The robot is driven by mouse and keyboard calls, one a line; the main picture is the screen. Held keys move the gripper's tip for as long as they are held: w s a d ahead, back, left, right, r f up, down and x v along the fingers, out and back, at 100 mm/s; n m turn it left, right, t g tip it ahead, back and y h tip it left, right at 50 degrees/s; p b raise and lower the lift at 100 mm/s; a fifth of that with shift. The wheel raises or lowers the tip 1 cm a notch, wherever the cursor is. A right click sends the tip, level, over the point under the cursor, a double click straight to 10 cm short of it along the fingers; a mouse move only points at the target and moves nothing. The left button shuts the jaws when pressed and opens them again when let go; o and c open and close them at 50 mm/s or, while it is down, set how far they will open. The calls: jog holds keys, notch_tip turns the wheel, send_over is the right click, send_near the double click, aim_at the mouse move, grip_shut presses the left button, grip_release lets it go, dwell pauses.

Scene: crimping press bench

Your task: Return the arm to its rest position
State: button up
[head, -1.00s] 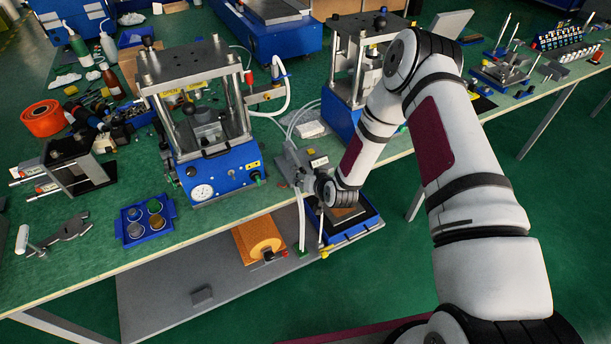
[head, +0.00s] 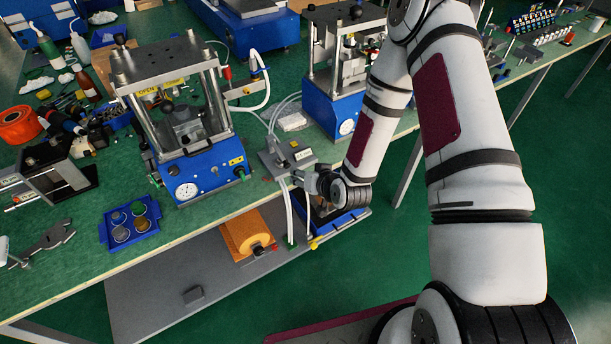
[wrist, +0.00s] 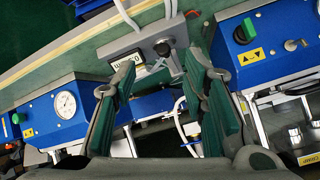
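My arm reaches down the right side of the head view to the front edge of the bench. My gripper (head: 303,178) is small there and partly hidden by my own wrist, beside a grey valve box (head: 288,155) with a white label. In the wrist view my gripper (wrist: 155,82) has its two green-padded fingers wide apart with nothing held between them. The grey valve box (wrist: 150,48) shows beyond the fingertips; whether a finger touches it I cannot tell.
A blue press (head: 205,172) with a gauge stands left of my gripper, and a second blue press (head: 330,108) stands behind my arm. White hoses (head: 270,112) run near the valve box. A blue tray of cups (head: 103,233) sits at left. Green floor at right is clear.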

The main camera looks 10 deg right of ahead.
jog(key=shift+s+r, duration=0.2)
jog(key=shift+d+r, duration=0.1)
dwell(0.4)
jog(key=s+d+r+n+g+h, duration=0.1)
jog(key=s+d+r, duration=0.15)
jog(key=r, duration=1.05)
jog(key=s+d+r+n+g+h, duration=0.1)
jog(key=d+r+g+h, duration=0.15)
jog(key=r, duration=0.95)
jog(key=s+r, duration=0.7)
jog(key=s, duration=0.5)
jog(key=s+r+g, duration=0.1)
jog(key=s+r, duration=0.6)
jog(key=s, duration=0.5)
jog(key=shift+r+m, duration=0.3)
jog(key=shift+m, duration=0.1)
jog(key=shift+y, duration=0.25)
